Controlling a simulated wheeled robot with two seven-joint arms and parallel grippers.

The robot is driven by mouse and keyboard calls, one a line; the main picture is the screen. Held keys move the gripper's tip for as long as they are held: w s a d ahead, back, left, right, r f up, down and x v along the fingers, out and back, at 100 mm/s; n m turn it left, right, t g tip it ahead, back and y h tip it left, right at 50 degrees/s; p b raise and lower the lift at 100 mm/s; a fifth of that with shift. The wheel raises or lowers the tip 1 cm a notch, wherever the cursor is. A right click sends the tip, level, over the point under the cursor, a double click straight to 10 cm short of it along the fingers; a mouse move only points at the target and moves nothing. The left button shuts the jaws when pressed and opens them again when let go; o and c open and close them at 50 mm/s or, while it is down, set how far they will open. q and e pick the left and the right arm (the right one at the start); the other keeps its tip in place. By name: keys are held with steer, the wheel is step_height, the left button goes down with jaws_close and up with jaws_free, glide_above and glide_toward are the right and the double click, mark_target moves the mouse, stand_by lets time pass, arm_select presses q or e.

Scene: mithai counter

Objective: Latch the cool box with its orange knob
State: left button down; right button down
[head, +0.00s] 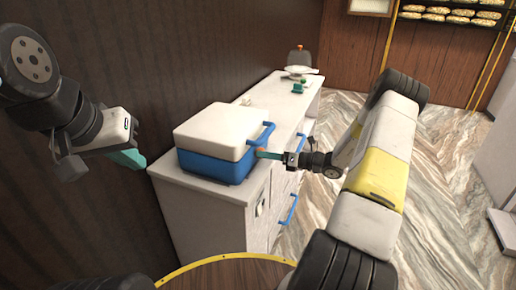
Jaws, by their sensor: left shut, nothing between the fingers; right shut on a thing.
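The cool box (205,167) has a blue body and a white lid (215,128), and stands on the near end of the white counter. The lid sits down on the body. The small orange knob (260,150) is on the box's right side, below a blue handle (264,133). My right gripper (267,154) reaches in from the right and is shut at the knob, its teal fingers partly hiding it. How the latch sits cannot be made out. My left gripper (131,159) is shut and empty, in the air left of the box.
The white counter (205,195) has drawers with blue handles (288,210) on its right side. A scale-like device (299,66) and a small green item (297,87) stand at its far end. A dark wall runs behind it. Open marble floor (440,150) lies to the right.

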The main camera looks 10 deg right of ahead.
steer(key=shift+d, duration=0.1)
stand_by(0.3)
steer(key=c, duration=0.9)
jaws_free()
steer(key=v, duration=0.7)
steer(key=shift+s+d+r, duration=0.1)
steer(key=shift+s+d, duration=0.1)
steer(key=shift+d, duration=0.1)
